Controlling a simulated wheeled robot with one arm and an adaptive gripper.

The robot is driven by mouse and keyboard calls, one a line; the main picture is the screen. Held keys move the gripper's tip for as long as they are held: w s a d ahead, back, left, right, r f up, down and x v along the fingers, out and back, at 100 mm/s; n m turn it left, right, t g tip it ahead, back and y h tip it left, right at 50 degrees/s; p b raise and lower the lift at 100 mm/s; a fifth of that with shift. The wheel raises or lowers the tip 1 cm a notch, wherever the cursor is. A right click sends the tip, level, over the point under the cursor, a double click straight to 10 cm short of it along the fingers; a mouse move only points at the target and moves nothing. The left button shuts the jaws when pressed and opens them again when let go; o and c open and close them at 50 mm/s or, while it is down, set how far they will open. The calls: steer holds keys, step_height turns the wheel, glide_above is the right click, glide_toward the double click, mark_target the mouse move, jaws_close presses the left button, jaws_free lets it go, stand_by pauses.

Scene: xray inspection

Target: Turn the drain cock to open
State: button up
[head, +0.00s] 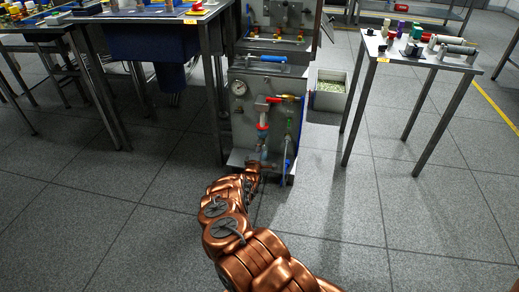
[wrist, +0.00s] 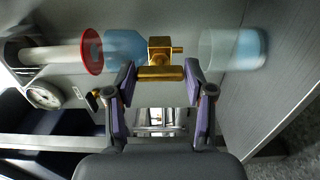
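The drain cock (wrist: 160,58) is a small brass body with a brass crossbar at its lower side, in the upper middle of the wrist view. It sits in a horizontal line between a blue cylinder (wrist: 125,45) and a clear cup with bluish contents (wrist: 232,48). My gripper (wrist: 160,76) has its fingers apart, one at each end of the crossbar. Contact with the bar is not clear. In the head view my gripper (head: 253,170) is at the low front of the grey panel (head: 238,125), and the cock cannot be made out there.
The panel carries a gauge (head: 239,88), a red-handled valve (head: 286,98), a red flange and a blue lever (head: 286,163). A table with parts (head: 425,59) stands at right, a workbench (head: 150,15) at left. A bin (head: 328,90) is behind. Open floor lies in front.

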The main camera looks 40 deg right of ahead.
steer(key=o, duration=0.3)
steer(key=shift+a, duration=0.1)
steer(key=shift+v, duration=5.95)
